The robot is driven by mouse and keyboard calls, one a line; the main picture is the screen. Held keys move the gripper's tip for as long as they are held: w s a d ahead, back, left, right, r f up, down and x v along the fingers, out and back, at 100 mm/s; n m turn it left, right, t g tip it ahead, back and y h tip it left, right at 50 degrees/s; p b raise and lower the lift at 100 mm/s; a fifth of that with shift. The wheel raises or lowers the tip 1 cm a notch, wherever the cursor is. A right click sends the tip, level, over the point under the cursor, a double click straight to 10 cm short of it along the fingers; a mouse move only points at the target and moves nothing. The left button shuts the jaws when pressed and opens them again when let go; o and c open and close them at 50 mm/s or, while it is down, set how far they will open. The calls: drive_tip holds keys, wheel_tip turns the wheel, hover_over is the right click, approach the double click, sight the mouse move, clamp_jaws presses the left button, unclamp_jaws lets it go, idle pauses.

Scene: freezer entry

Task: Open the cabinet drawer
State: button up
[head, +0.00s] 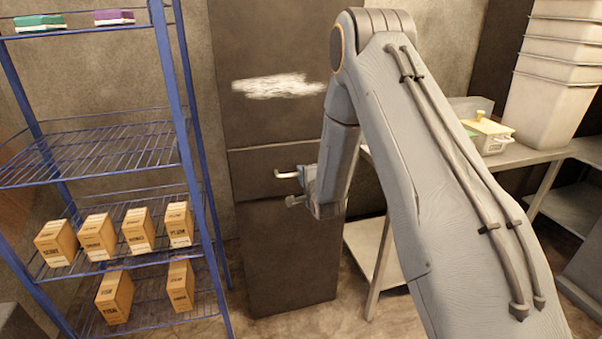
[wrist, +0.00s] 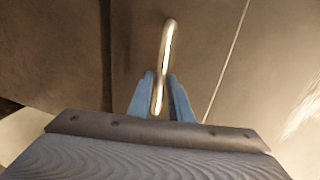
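The cabinet (head: 278,255) is tall and dark, in the middle of the head view. Its drawer (head: 255,160) is a band at mid height with a pale metal bar handle (head: 286,174). The drawer front looks level with the panels around it. My gripper (head: 300,188) is at the handle's right part in the head view. In the wrist view the handle (wrist: 168,45) runs between the two blue fingers of my gripper (wrist: 161,85). The fingers lie close on both sides of the bar; whether they press on it cannot be told.
A blue wire rack (head: 100,150) with several small boxes stands left of the cabinet. A metal table (head: 530,154) stands at right, with a lidded container (head: 490,135) and stacked white bins (head: 550,90). Some floor shows in front of the cabinet.

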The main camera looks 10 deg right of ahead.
drive_tip(key=shift+w+f, duration=0.15)
drive_tip(key=shift+w, duration=0.55)
clamp_jaws()
drive_tip(key=shift+s, duration=0.15)
